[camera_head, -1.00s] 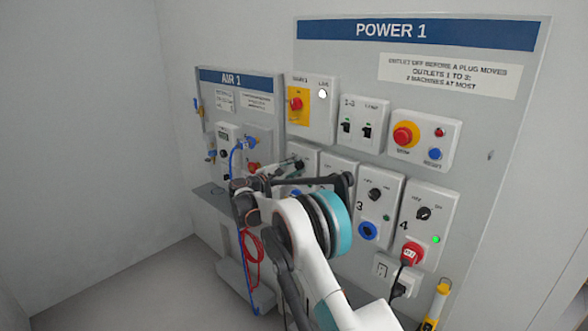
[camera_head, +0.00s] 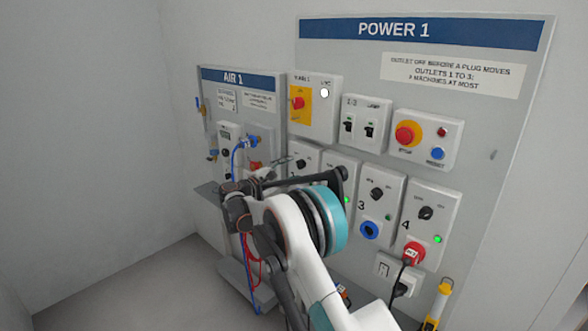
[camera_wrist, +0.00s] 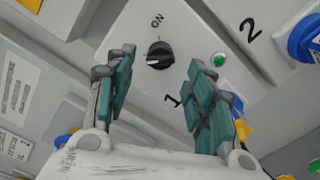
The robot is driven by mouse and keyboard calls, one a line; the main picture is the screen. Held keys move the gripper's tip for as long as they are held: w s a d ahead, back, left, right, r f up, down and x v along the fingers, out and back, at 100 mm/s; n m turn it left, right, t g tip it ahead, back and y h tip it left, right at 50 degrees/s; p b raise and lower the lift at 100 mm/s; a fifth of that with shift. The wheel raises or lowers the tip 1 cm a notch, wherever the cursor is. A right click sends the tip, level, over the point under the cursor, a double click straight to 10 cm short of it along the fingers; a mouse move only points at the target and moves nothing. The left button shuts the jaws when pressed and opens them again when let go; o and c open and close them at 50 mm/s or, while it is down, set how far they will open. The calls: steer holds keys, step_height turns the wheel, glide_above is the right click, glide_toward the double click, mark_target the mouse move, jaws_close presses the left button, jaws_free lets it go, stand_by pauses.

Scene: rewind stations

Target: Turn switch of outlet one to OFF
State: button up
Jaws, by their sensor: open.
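Outlet one (camera_wrist: 185,30) is a pale box marked 1 in the wrist view. Its black rotary switch (camera_wrist: 160,56) has a small white mark at its left side and an ON label above it; no OFF label shows. A green lamp (camera_wrist: 219,60) is beside the switch. My gripper (camera_wrist: 160,72) is open, with one teal-padded finger on each side of the switch in the picture; contact cannot be told. In the head view, the switch of outlet one (camera_head: 300,164) shows just beyond my gripper (camera_head: 272,172), and my arm covers the lower part of the outlet.
Outlet 3 (camera_head: 380,185) and outlet 4 (camera_head: 432,200), with a red plug (camera_head: 412,252), are farther right. The AIR 1 panel (camera_head: 262,84) with hoses stands left.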

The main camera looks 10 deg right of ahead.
steer(key=v, duration=0.8)
steer(key=shift+d, duration=0.1)
steer(key=s+d+r+m+g+y, duration=0.2)
steer(key=s+d+r+y, duration=0.1)
steer(key=s+d+r, duration=0.45)
steer(key=s+d+r+m+g+y, duration=0.1)
steer(key=s+d+r+m+y, duration=0.15)
steer(key=s, duration=0.45)
steer(key=s+d+r+m+g+y, duration=0.1)
steer(key=s+d+y, duration=0.15)
steer(key=s, duration=0.45)
steer(key=s+a+f+m+y, duration=0.1)
steer(key=s+f+m+y, duration=0.1)
steer(key=s, duration=0.8)
steer(key=s+f+m+y, duration=0.2)
steer(key=s+f, duration=0.1)
steer(key=s, duration=0.8)
steer(key=s+a+f+m+y, duration=0.1)
steer(key=s+f+m+y, duration=0.1)
steer(key=s, duration=0.9)
steer(key=shift+a+f+m+t+y, duration=0.35)
steer(key=shift+f+m, duration=0.2)
steer(key=shift+f, duration=0.35)
